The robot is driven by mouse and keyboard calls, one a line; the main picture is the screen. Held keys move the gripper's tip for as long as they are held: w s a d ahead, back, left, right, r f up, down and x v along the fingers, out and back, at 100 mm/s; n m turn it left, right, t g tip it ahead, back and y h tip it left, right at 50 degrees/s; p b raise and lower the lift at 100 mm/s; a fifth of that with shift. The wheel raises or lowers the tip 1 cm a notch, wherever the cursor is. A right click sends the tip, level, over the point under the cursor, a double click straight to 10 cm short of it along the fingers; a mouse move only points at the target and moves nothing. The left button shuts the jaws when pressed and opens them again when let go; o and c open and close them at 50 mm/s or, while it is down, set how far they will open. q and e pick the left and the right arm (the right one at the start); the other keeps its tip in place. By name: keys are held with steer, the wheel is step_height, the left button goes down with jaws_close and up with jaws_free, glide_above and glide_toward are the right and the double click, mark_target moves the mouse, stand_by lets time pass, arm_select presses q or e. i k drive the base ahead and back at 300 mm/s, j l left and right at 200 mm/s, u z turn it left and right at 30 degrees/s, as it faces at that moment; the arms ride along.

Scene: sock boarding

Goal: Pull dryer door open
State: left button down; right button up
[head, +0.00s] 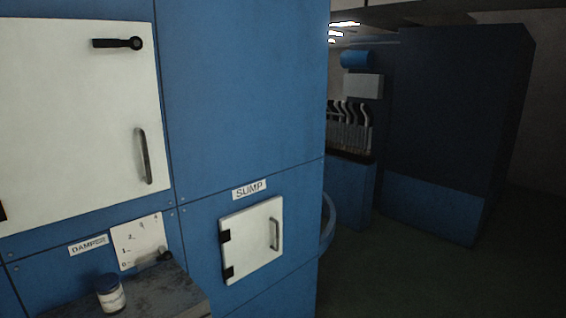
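A large white door (78,120) is set in a blue machine front at the left and looks closed. It has a black lever latch (118,43) near its top right and a dark vertical bar handle (145,156) near its right edge. Its left edge is cut off by the frame. No label on it reads "dryer", so I cannot tell for certain that it is the dryer door. Neither of my grippers shows in the head view.
A small white door (252,240) under a "SUMP" label (249,189) is closed. A dark ledge (165,290) holds a blue-lidded jar (110,294) below a white dial plate (138,241). Another blue machine (440,130) stands at the right, with open floor (400,270) before it.

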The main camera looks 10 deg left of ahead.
mark_target(81, 132)
steer(key=u, duration=1.3)
